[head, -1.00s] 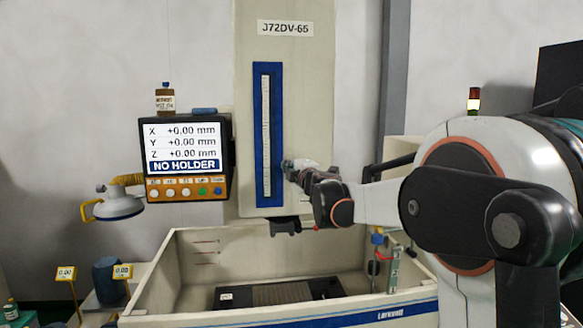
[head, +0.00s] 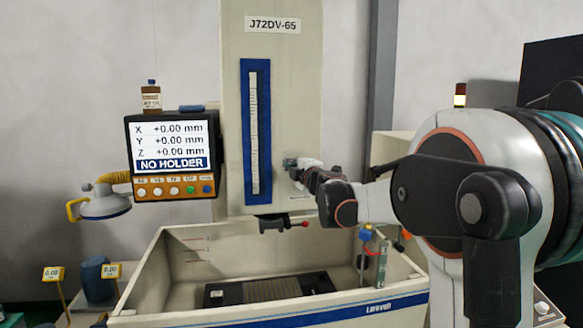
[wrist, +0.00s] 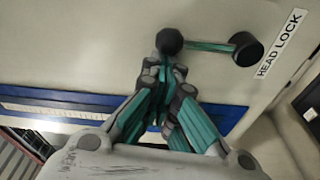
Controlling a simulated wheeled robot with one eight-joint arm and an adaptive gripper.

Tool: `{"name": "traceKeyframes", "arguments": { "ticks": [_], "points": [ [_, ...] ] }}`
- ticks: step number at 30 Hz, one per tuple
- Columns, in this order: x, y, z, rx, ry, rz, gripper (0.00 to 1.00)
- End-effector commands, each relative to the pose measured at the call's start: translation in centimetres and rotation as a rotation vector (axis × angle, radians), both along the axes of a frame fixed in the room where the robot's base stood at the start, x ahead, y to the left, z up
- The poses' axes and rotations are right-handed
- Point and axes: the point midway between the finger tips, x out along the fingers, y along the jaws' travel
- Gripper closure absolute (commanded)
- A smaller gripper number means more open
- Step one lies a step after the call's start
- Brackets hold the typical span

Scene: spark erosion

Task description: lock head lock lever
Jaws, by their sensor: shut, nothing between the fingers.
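The head lock lever shows in the wrist view as a dark ball knob (wrist: 169,40) on a teal rod, running right to a round black hub (wrist: 247,49). A HEAD LOCK label (wrist: 281,44) is beside the hub. My gripper (wrist: 165,72) is shut and empty, its fingertips just below the knob in the picture. I cannot tell if they touch it. In the head view my gripper (head: 303,168) is at the right side of the machine column (head: 285,90), and the lever cannot be made out there.
Under the machine head, a small lever with a red knob (head: 304,223) sticks out right. The open work tank (head: 190,285) is below. The screen (head: 172,146) reads NO HOLDER. A lamp (head: 100,203) is at the left.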

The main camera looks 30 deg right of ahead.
Motion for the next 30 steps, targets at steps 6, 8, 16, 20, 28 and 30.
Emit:
{"name": "traceKeyframes", "arguments": {
  "ticks": [6,8,16,20,28,30],
  "points": [
    [-0.1,-0.3,0.1,0.033,-0.009,0.0,1.0],
    [-0.1,-0.4,0.1,0.041,-0.012,0.0,1.0],
    [-0.3,-0.9,0.2,0.101,-0.029,0.0,1.0],
    [-0.4,-1.4,0.3,0.163,-0.047,-0.001,1.0],
    [-1.0,-3.4,0.3,0.386,-0.111,-0.002,1.0],
    [-1.1,-3.9,0.3,0.449,-0.13,-0.001,1.0]
  ]
}}
